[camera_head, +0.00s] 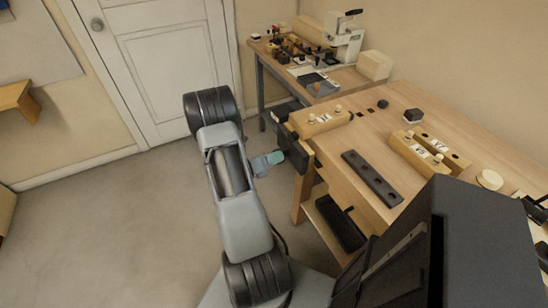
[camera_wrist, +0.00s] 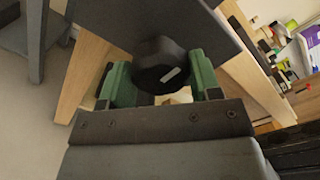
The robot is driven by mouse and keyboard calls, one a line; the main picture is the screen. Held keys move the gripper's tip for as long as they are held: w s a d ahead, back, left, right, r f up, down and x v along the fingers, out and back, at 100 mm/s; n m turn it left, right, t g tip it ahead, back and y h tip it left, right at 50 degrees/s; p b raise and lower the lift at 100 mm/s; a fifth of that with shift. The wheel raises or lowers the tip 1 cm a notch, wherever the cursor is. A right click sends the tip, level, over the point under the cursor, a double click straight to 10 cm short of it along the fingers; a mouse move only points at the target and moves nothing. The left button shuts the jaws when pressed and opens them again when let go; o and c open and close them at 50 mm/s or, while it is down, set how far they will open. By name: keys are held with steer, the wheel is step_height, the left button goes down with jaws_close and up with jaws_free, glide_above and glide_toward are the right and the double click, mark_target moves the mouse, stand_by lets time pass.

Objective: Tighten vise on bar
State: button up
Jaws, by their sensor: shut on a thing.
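The vise (camera_head: 294,150) is a dark block mounted at the near left corner of the wooden bench. In the wrist view its flat dark front plate (camera_wrist: 150,17) fills the top. A round black knob (camera_wrist: 163,62) with a pale mark sticks out from the plate. My gripper (camera_head: 274,158) reaches the front of the vise from the left. Its green fingers, also in the wrist view (camera_wrist: 160,80), are shut on either side of the knob. A long dark bar with holes (camera_head: 372,178) lies flat on the benchtop. I cannot tell what is between the vise jaws.
Wooden blocks with pale labels stand on the bench (camera_head: 430,101), one (camera_head: 320,121) beside the vise. A small black block (camera_head: 413,116) is farther back. A second table (camera_head: 345,78) with tools stands behind. A black tray (camera_head: 341,224) is on the lower shelf. Floor at left is clear.

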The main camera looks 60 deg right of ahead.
steer(key=shift+f+m+b, duration=0.1)
steer(key=shift+m+b, duration=0.5)
steer(key=shift+m, duration=0.2)
steer(key=shift+m+b, duration=0.65)
steer(key=shift+m, duration=0.45)
steer(key=shift+d, duration=0.1)
steer(key=shift+m+b, duration=0.45)
steer(key=shift+m, duration=0.05)
steer(key=shift+m+b, duration=1.05)
steer(key=shift+m, duration=0.35)
steer(key=shift+m, duration=0.3)
